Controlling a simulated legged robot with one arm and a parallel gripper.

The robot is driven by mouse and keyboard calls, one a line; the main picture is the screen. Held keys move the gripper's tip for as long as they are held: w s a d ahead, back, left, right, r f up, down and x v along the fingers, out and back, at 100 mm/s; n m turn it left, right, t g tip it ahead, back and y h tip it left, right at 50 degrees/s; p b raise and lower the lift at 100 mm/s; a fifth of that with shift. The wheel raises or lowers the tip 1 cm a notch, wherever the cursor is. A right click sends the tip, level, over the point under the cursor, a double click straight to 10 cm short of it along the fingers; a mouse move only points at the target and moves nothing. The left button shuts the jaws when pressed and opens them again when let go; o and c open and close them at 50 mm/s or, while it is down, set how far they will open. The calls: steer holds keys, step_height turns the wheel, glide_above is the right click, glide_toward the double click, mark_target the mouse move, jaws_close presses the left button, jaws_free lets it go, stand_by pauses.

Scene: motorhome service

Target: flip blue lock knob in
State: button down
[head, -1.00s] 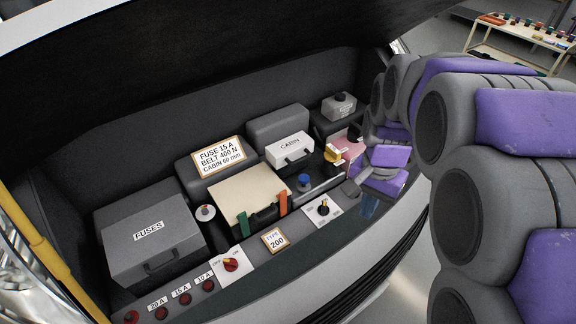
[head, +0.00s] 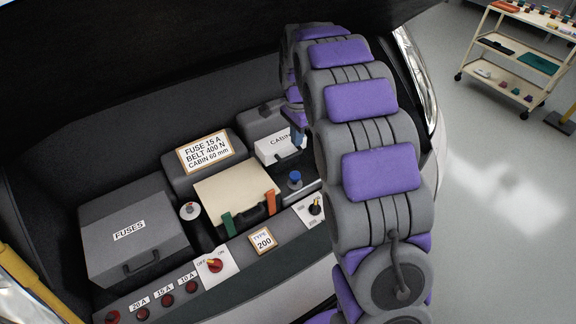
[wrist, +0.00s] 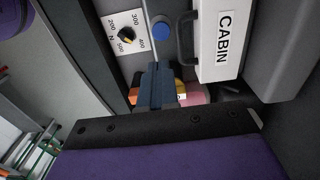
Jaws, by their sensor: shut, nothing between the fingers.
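The blue lock knob (head: 294,179) stands on the dark surface in front of the CABIN box (head: 281,145). In the wrist view the round blue knob (wrist: 161,28) sits at the top, beside the CABIN box's handle. My gripper (wrist: 157,68) is shut and empty, its blue-grey fingers pointing toward the knob with a gap between them in the picture. In the head view the gripper's blue fingers (head: 298,136) show at the CABIN box's right end, partly hidden by my arm.
A dial with numbers (wrist: 126,36) is left of the knob. An orange and yellow item and a pink surface lie behind my fingers.

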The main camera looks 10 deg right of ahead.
mark_target(295, 175)
steer(key=shift+w+a+f, duration=0.1)
steer(key=shift+w+a, duration=0.05)
steer(key=shift+a, duration=0.1)
step_height(295, 175, down, 14)
steer(key=b, duration=0.3)
stand_by(0.4)
